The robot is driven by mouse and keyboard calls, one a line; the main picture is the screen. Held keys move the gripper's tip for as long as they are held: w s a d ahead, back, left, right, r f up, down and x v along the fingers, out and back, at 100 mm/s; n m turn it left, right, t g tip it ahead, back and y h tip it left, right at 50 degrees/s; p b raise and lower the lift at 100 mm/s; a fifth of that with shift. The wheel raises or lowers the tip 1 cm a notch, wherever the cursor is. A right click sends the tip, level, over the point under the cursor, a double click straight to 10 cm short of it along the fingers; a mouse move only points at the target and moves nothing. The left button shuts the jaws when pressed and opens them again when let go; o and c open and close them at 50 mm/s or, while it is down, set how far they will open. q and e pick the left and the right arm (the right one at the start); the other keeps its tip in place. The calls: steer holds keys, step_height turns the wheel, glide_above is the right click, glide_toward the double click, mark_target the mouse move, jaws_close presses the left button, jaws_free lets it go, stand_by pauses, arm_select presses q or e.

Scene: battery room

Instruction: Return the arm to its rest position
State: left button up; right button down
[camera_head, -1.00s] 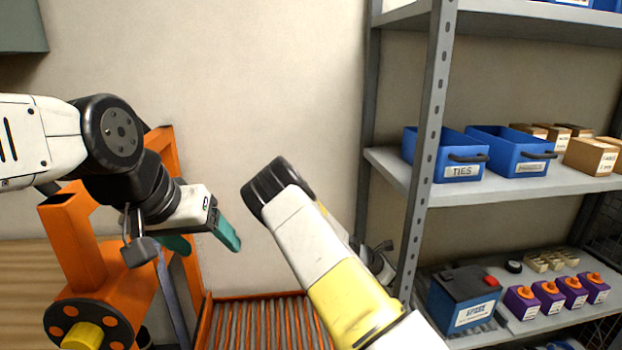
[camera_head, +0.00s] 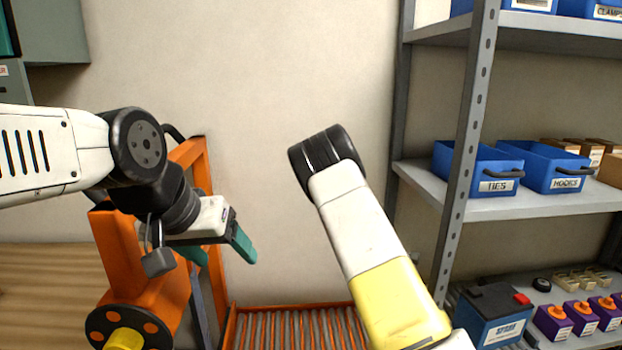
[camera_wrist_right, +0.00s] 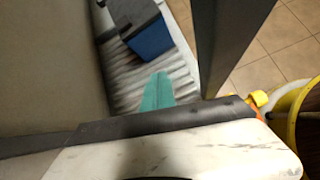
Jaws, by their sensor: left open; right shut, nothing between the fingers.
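My left gripper (camera_head: 221,252) is at left centre in the head view, its two teal fingers apart and nothing visible between them. It hangs in front of an orange frame. My right arm (camera_head: 365,240), white and yellow with a black joint at its upper end, rises from the bottom right of the head view. Its gripper is hidden there. In the right wrist view, the teal fingertips of my right gripper (camera_wrist_right: 158,93) are together and empty. They point toward a blue box with a dark top (camera_wrist_right: 150,32) on a pale ribbed surface; I cannot judge the gap.
The orange frame (camera_head: 150,265) stands behind my left gripper. A roller conveyor (camera_head: 300,322) lies low in the middle. At right, a grey shelf rack (camera_head: 468,120) holds blue bins (camera_head: 478,165), and a blue battery (camera_head: 492,315) sits lower. The wall (camera_head: 250,80) between is bare.

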steer(key=s+a+r+m+t+y, duration=0.1)
steer(key=s+a+r+m+y, duration=0.2)
steer(key=s+a+r+m, duration=0.2)
steer(key=s+a+r+m+t+y, duration=0.2)
steer(key=s+a+r+m+y, duration=0.2)
steer(key=s+r, duration=0.8)
steer(key=s+a+r+m+t+y, duration=0.2)
steer(key=s+a+r+m+y, duration=0.2)
steer(key=r, duration=1.1)
steer(key=s+a+m, duration=0.2)
steer(key=s+a, duration=0.2)
steer(key=shift+s+r+m, duration=0.2)
steer(key=shift+s+m, duration=0.05)
steer(key=shift+m, duration=0.05)
